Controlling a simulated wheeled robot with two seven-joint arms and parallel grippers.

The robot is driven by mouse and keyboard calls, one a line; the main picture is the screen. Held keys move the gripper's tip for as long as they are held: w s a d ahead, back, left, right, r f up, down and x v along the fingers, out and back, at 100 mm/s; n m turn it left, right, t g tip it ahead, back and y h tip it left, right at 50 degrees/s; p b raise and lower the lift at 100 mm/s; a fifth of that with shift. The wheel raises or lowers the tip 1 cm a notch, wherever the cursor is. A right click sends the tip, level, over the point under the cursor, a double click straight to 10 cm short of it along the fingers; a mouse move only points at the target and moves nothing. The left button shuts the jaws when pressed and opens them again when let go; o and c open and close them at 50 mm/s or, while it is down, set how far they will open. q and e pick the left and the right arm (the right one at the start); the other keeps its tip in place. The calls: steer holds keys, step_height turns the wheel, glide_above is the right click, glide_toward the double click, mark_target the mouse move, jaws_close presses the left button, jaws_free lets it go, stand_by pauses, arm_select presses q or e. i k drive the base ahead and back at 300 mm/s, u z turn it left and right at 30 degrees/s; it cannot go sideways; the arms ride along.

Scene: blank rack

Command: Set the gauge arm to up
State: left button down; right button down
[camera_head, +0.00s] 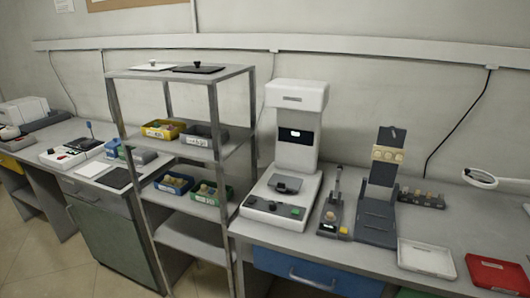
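A small dark gauge-like device (332,212) stands on the right workbench, just right of the white machine. A slim grey arm (338,184) rises from it, close to upright with a slight lean. A yellow patch (343,230) shows at its front right corner. The view is too small to tell the arm's exact setting or to read any marks. Neither of my grippers is in view, and nothing touches the device.
A white machine (297,100) and a dark stand (378,205) flank the device closely. A white tray (427,258) and a red tray (495,273) lie at the right. A grey rack (218,130) with several bins stands left, projecting forward of the bench.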

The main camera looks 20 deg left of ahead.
mark_target(340, 167)
steer(key=u, duration=0.4)
steer(key=i, duration=0.95)
steer(key=z, duration=0.05)
